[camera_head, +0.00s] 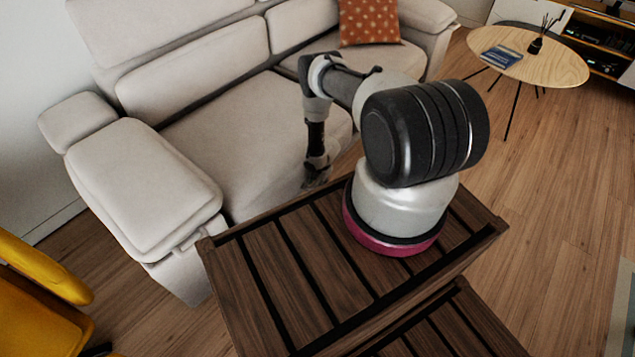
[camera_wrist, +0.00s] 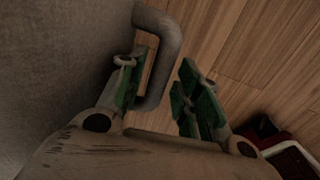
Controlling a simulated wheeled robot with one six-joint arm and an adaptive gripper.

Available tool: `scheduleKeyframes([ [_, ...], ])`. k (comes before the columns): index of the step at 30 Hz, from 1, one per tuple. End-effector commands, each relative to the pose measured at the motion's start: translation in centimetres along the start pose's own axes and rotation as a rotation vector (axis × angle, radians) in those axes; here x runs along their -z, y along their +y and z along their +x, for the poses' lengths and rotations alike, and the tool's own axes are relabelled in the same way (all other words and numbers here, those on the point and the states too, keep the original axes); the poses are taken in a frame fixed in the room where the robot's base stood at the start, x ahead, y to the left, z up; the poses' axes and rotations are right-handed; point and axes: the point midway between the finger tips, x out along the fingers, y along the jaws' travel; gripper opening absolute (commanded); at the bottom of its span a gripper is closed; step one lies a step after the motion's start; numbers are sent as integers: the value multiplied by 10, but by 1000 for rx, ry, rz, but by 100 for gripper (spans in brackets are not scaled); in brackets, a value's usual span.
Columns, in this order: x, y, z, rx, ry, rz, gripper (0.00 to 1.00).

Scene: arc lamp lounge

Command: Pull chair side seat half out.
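The cream sofa has its near-side seat (camera_head: 245,140) beside the padded armrest. In the wrist view a grey upright surface (camera_wrist: 60,60) fills the left, and a bent grey bar handle (camera_wrist: 168,60) stands out from it. My gripper (camera_wrist: 164,72) is open, with its green-padded fingers on either side of the handle. The left finger is close to the bar, between it and the grey surface; a gap shows at the right finger. In the head view my gripper (camera_head: 316,178) is low at the seat's front; the handle is hidden there.
A yellow chair (camera_head: 40,290) stands at the lower left. A round wooden table (camera_head: 545,65) with a book and a reed vase is at the upper right. A low cabinet (camera_head: 600,30) is behind it. Wood floor (camera_head: 540,180) is clear on the right.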

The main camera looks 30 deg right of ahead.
Motion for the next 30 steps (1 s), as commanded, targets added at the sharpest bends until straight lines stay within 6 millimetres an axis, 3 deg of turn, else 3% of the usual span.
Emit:
scheduleKeyframes([
  [1, 0, 0, 0, 0, 0, 0, 19],
  [4, 0, 0, 0, 0, 0, 0, 1],
  [11, 0, -2, 0, 0, 1, 1, 0],
  [14, 0, -17, -3, 3, 4, 4, 0],
  [22, 0, -82, -16, 4, 3, 7, 0],
  [26, 0, -97, -19, 3, 1, 5, 0],
  [30, 0, -100, -20, 1, 0, 1, 0],
])
